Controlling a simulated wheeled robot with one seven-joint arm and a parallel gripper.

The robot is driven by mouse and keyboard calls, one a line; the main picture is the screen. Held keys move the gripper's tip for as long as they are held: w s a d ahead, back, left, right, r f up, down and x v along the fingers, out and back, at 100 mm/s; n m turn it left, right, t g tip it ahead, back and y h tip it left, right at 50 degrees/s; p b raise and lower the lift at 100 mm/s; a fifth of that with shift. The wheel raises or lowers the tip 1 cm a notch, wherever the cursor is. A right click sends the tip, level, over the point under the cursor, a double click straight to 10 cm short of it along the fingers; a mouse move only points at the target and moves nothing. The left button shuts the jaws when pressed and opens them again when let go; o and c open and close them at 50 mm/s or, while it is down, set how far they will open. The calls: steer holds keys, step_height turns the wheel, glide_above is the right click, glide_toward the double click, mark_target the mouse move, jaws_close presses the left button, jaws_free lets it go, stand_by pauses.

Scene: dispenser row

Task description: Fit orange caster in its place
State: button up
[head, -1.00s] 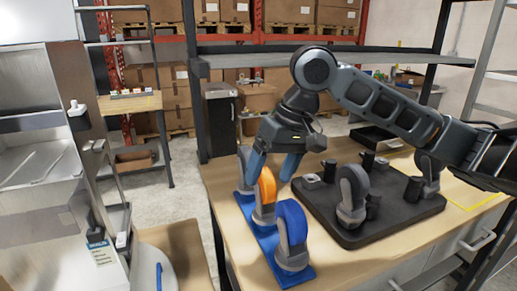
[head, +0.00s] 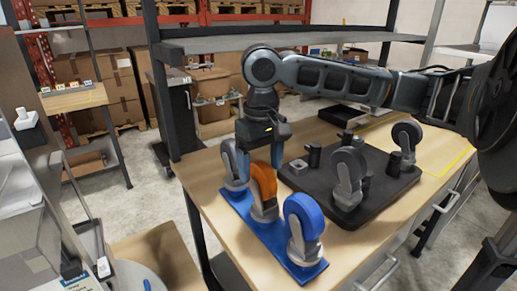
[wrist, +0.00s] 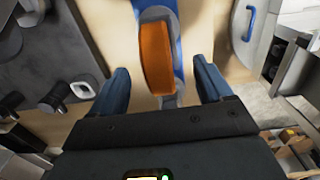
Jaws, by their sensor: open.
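The orange caster (head: 263,187) stands on a blue strip (head: 240,206), between a grey caster (head: 232,165) behind and a blue caster (head: 304,222) in front. In the wrist view the orange wheel (wrist: 156,55) lies between the two fingers, with a gap on each side. My gripper (head: 262,158) points down at the orange caster and is open; it also shows in the wrist view (wrist: 161,68). A black plate (head: 380,208) to the right holds two grey casters (head: 347,172) (head: 407,135) and several black posts (head: 365,188).
The wooden table (head: 350,245) has bare room in front of the black plate. A dark shelf post (head: 165,90) stands at its left rear. A black tray (head: 340,115) lies at the back. A metal cabinet (head: 30,225) is at the left.

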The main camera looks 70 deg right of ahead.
mark_target(262, 193)
steer(key=shift+f, duration=1.75)
steer(key=shift+c, duration=0.4)
